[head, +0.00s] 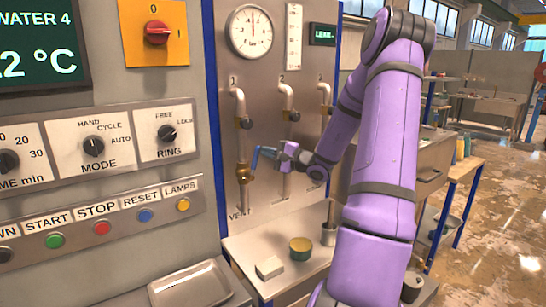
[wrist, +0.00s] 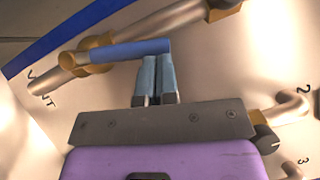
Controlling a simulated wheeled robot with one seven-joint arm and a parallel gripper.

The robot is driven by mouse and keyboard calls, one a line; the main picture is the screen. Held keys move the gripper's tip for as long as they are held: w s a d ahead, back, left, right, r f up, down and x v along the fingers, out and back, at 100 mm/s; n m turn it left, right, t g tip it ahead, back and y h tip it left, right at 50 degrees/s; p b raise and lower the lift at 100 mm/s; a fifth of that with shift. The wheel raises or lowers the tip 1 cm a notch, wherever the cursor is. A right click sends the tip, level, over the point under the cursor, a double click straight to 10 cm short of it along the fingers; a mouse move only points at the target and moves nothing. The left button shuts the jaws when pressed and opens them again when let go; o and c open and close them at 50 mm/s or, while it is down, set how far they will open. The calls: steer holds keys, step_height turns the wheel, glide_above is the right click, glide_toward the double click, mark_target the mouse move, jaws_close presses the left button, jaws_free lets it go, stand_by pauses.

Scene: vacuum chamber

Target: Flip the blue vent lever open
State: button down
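The blue vent lever (head: 255,159) sits on a brass valve (head: 244,174) on the vertical pipe above the "VENT" label. In the wrist view the lever (wrist: 125,49) runs from the brass valve body (wrist: 95,55) across to just beyond my fingertips. My gripper (head: 275,154) is at the lever's free end, to the right of the pipe. In the wrist view my gripper (wrist: 160,60) has its two fingers side by side with almost no gap, tips at the lever's edge. The lever lies across both tips, not between them. Whether they touch it, I cannot tell.
Two more pipes with dark-handled valves (head: 292,115) stand right of the vent pipe. A gauge (head: 250,31) is above. A small shelf (head: 300,245) below holds a metal block (head: 269,267), a round tin (head: 300,248) and a cup (head: 329,234). The control panel (head: 100,150) is left.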

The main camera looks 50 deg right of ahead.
steer(key=shift+w+a+r+n+g, duration=0.25)
steer(key=shift+a+n+g, duration=0.2)
steer(key=shift+a+n, duration=0.25)
steer(key=shift+w+a+r+n+g, duration=0.1)
steer(key=shift+a+r+n+g, duration=0.3)
steer(key=shift+a+n, duration=0.3)
steer(key=shift+f, duration=0.1)
